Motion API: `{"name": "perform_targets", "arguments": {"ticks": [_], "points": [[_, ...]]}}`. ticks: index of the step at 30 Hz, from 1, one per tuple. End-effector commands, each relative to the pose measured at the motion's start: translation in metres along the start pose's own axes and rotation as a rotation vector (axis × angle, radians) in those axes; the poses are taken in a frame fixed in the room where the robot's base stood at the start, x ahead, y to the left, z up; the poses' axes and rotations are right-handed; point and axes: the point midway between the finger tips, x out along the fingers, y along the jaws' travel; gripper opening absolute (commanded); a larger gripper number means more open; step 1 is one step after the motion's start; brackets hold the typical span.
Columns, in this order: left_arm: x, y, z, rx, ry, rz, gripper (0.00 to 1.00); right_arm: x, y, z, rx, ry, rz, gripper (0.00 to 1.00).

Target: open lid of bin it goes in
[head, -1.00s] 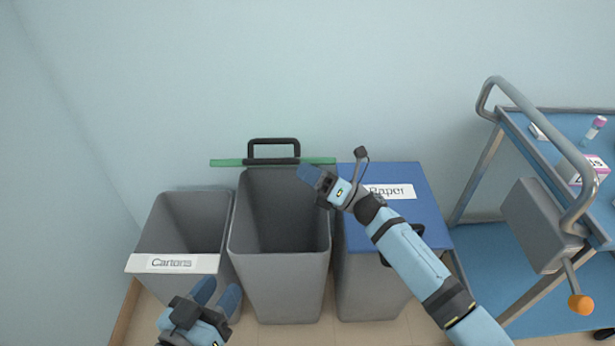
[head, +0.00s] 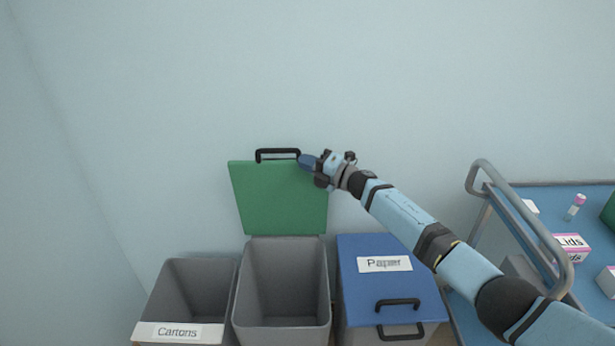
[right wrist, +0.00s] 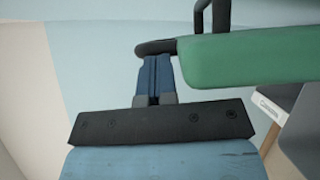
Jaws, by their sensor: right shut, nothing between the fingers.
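The middle bin (head: 284,285) is grey and empty as far as I see, with its green lid (head: 280,198) raised upright behind it. The black lid handle (head: 278,153) is at the lid's top edge. My right gripper (head: 304,161) is at the right end of that handle, by the lid's top right corner, with its fingers shut and nothing between them. In the right wrist view the shut blue fingers (right wrist: 154,75) are close beside the green lid (right wrist: 245,55) and the black handle (right wrist: 157,47); I cannot tell whether they touch. My left gripper is out of view.
The open grey bin labelled Cartons (head: 192,290) stands at left. The bin labelled Paper, its blue lid (head: 385,285) shut, stands at right. A blue-topped cart (head: 545,200) with a grey rail (head: 515,225), a tube and boxes stands at far right. A plain wall is behind.

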Motion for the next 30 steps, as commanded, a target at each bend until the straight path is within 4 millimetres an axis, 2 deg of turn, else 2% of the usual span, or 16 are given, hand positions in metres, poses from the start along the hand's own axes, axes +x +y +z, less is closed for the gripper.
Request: {"name": "perform_targets", "arguments": {"ticks": [7, 22, 26, 30], "points": [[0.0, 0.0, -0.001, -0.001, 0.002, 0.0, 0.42, 0.01, 0.0, 0.009, 0.035, 0.005, -0.019, 0.0], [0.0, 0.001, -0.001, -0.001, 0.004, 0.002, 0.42, 0.008, 0.0, 0.01, 0.038, 0.005, -0.02, 0.0], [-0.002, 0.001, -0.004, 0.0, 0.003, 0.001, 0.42, -0.006, 0.0, 0.012, 0.036, 0.002, -0.022, 0.0], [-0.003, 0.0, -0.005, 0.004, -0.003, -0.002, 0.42, -0.035, 0.001, 0.013, 0.037, 0.001, -0.023, 0.0]]}}
